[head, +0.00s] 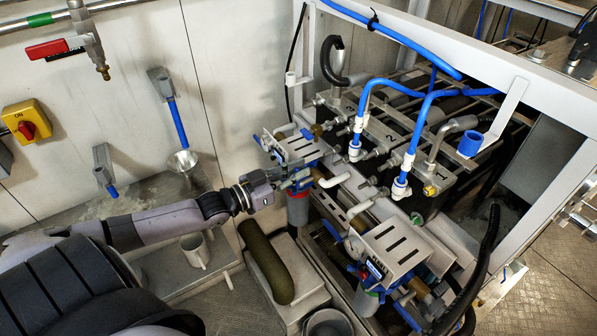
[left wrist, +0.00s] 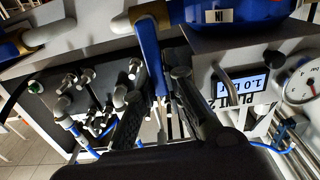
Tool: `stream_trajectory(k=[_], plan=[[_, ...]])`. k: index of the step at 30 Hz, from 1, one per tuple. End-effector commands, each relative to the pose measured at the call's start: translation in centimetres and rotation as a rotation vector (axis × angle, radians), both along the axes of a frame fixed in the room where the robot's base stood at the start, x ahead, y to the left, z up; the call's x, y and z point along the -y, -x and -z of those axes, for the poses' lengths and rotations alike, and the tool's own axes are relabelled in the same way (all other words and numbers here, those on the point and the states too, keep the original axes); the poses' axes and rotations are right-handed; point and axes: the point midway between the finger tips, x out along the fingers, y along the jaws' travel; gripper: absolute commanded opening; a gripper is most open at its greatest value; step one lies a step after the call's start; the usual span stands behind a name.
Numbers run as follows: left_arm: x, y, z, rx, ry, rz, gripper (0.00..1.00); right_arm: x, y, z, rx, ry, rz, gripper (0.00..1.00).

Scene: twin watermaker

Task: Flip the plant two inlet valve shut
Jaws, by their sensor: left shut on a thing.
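My left gripper (head: 297,177) reaches in from the left to the far filter unit (head: 298,147). In the left wrist view my left gripper (left wrist: 160,105) has its two dark fingers closed around a blue lever handle (left wrist: 153,55). The handle runs from a valve body with a brass fitting (left wrist: 123,23) down between the fingers. A blue filter head (left wrist: 225,12) with an "IN" label is beside it. A partly hidden, upside-down "PLANT" display (left wrist: 240,88) reads 1.0. In the head view the fingers and arm hide most of the lever. My right gripper is not in view.
A second filter unit (head: 385,248) stands nearer, at the front right. Blue hoses (head: 410,150) and the white frame (head: 500,75) crowd the right side. A mug (head: 195,250) and a green cylinder (head: 265,262) are below my arm.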

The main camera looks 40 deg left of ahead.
Motion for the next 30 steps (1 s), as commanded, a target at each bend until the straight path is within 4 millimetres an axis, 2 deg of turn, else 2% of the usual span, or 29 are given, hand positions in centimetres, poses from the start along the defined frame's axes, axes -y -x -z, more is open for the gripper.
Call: stream_trajectory(k=[5, 6, 15, 30], plan=[[-0.03, 0.01, 0.07, -0.003, 0.004, -0.001, 0.0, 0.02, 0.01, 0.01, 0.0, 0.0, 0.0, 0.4], [-0.03, 0.01, 0.07, -0.003, 0.004, -0.001, 0.13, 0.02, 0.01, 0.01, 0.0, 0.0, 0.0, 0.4], [-0.06, -0.01, 0.02, 0.0, 0.001, -0.002, 0.32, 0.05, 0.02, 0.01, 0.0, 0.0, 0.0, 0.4], [-0.23, -0.12, -0.18, 0.003, -0.001, -0.004, 0.32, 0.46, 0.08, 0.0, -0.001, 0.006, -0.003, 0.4]])
